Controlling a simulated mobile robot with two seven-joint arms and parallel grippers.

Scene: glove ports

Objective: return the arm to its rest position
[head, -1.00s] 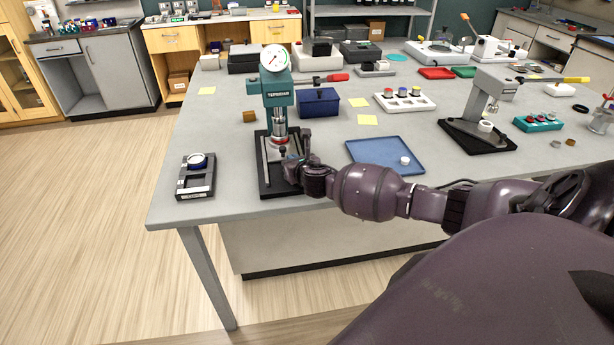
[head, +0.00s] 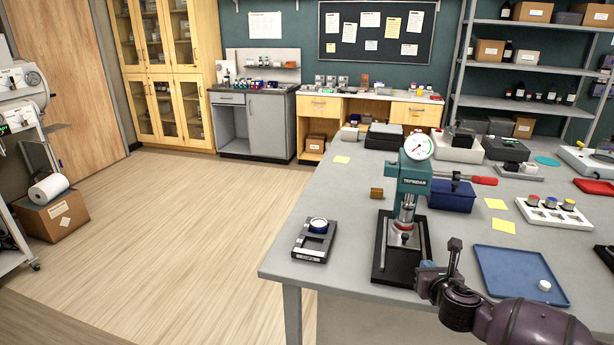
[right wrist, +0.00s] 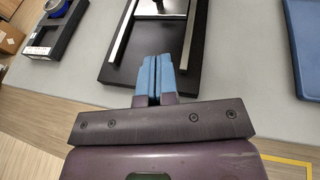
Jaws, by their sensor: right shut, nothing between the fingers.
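My right gripper (head: 453,258) is at the front right of the grey table in the head view, just in front of the press's black base. Its blue fingertips (right wrist: 156,77) are together and empty in the right wrist view, over the near edge of that base. The right arm comes in from the lower right. The teal press (head: 410,185) with a round white dial stands upright on its black base (head: 384,264); the base also shows in the right wrist view (right wrist: 130,70). My left gripper is in neither view.
A blue tray (head: 500,262) with a small white piece lies right of the gripper. A dark scale-like device (head: 312,243) is left of the press. A blue box (head: 452,197) and red-handled tool stand behind. The floor (head: 180,250) left of the table is clear.

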